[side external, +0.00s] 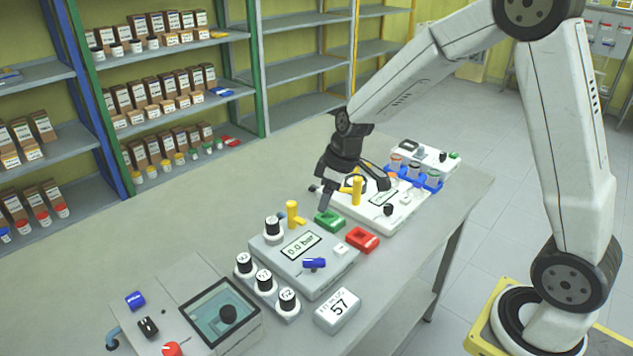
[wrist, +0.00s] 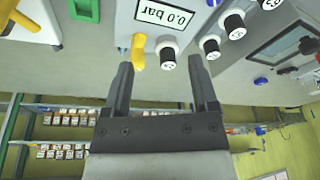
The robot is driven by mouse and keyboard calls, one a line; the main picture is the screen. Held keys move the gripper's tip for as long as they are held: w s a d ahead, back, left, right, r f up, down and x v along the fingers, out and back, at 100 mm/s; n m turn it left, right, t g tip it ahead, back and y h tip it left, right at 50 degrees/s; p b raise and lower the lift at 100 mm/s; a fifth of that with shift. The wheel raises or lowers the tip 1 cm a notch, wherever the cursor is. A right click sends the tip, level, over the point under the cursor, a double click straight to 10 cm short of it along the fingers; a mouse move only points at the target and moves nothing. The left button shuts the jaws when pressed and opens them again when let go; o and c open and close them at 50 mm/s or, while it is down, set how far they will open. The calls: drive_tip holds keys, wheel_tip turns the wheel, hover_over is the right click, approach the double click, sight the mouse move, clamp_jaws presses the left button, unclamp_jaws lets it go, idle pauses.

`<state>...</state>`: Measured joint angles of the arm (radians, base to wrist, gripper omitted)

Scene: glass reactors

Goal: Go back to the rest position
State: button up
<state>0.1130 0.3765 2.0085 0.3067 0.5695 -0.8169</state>
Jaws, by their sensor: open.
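My gripper (side external: 357,200) is open and empty, held above the bench among the devices. In the wrist view its two fingers (wrist: 164,88) are spread wide with nothing clamped between them. A yellow handle (wrist: 138,52) shows between and beyond the fingers, next to a black-capped white bottle (wrist: 167,55); whether a finger touches it cannot be told. In the side view this yellow handle (side external: 292,213) stands at the back of the pressure unit (side external: 327,275), which reads 0.0 bar. Another yellow handle (side external: 357,189) stands close by my gripper.
A green block (side external: 328,221) and a red block (side external: 362,240) lie on the bench (side external: 175,236) below my gripper. Several black-capped bottles (side external: 264,281), a box marked 57 (side external: 338,309) and a blue tube rack (side external: 432,182) stand around. Shelves (side external: 160,90) line the back wall.

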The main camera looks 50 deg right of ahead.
drive_tip(key=s+a+f+m+h, duration=0.1)
drive_tip(key=s+m, duration=0.4)
drive_tip(key=s, duration=1)
drive_tip(key=shift+s+a+h, duration=0.25)
drive_tip(key=shift+a+h, duration=0.05)
drive_tip(key=shift+a, duration=0.2)
